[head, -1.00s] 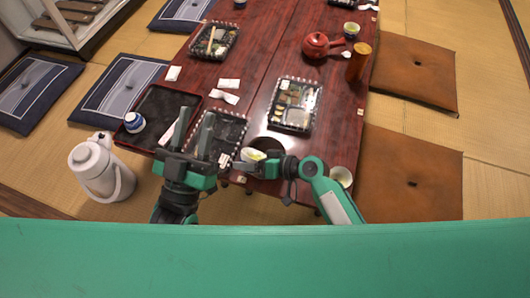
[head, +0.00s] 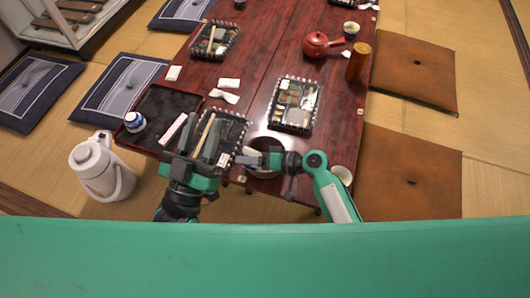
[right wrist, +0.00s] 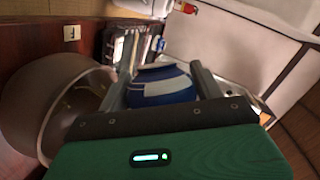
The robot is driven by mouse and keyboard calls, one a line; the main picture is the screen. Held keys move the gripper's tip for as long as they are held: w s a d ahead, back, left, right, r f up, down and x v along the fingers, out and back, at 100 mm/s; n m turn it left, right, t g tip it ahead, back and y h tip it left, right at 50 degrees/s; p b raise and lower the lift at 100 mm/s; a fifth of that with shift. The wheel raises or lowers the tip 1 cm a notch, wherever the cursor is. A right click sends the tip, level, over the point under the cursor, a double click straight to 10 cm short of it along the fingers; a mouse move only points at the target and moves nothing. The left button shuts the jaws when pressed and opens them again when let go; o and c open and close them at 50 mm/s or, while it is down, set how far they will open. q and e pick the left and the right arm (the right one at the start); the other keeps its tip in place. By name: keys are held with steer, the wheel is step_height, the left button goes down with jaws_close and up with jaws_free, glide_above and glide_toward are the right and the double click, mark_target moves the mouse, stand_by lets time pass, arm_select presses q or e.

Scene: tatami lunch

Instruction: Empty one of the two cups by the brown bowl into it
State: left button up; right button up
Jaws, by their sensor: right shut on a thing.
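The brown bowl (head: 265,143) stands near the table's front edge, partly hidden by my right gripper (head: 250,157). In the right wrist view the bowl (right wrist: 42,105) is large at the left, beside the gripper. There, my right gripper (right wrist: 158,78) is shut on a blue and white cup (right wrist: 160,88). The other cup (head: 343,174) stands at the front edge, right of my right arm. My left gripper (head: 202,124) is open and empty near the front lunch box.
A lunch box (head: 219,137) lies left of the bowl, another (head: 292,104) behind it. A dark tray (head: 158,106) with a blue and white cup (head: 134,121) is at the left.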

arm_select(q)
steer(key=shift+a+r, duration=0.1)
steer(key=shift+r, duration=0.1)
arm_select(e)
steer(key=shift+d+f, duration=0.1)
steer(key=shift+f, duration=0.05)
steer(key=shift+w+m, duration=0.1)
steer(key=shift+m, duration=0.2)
steer(key=shift+r+y, duration=0.2)
steer(key=shift+y, duration=0.1)
steer(key=shift+w+m, duration=0.1)
steer(key=shift+m, duration=0.2)
arm_select(q)
steer(key=shift+d+f+g, duration=0.25)
steer(key=shift+f+g, duration=0.15)
steer(key=shift+f, duration=0.35)
arm_select(e)
steer(key=shift+d+r+g, duration=0.1)
steer(key=shift+g, duration=0.2)
arm_select(q)
steer(key=shift+w, duration=0.1)
